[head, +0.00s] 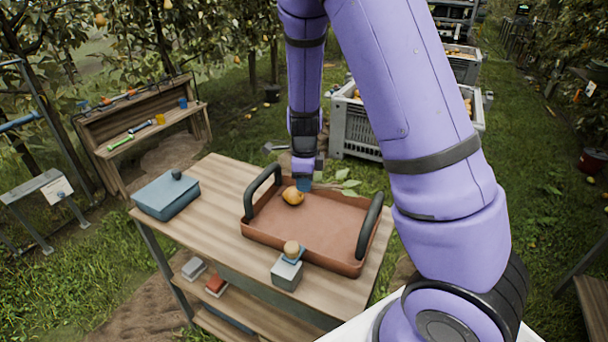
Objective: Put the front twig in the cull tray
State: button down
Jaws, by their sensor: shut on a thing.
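The cull tray looks to be the reddish-brown tray (300,258) with two dark upright handles on the wooden table. My gripper (304,186) is over the tray's back left part, pointing down and shut. A twig with green leaves (349,184) sticks out to the right of my gripper, over the tray's back rim; its stem end is hidden at the fingers. A yellow-orange pear (292,196) lies in the tray just left of and in front of my gripper. I cannot tell whether the twig touches the tray.
A blue lidded box (167,195) stands at the table's left. A small grey block with a round tan knob (288,270) stands before the tray's front rim. Grey crates of fruit (360,130) stand behind. The tray's middle and right are empty.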

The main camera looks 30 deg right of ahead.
jog(key=shift+f, duration=0.15)
jog(key=c, duration=1)
grip_release()
jog(key=shift+o, duration=0.2)
notch_tip(320, 180, up, 11)
jog(key=shift+f, duration=0.1)
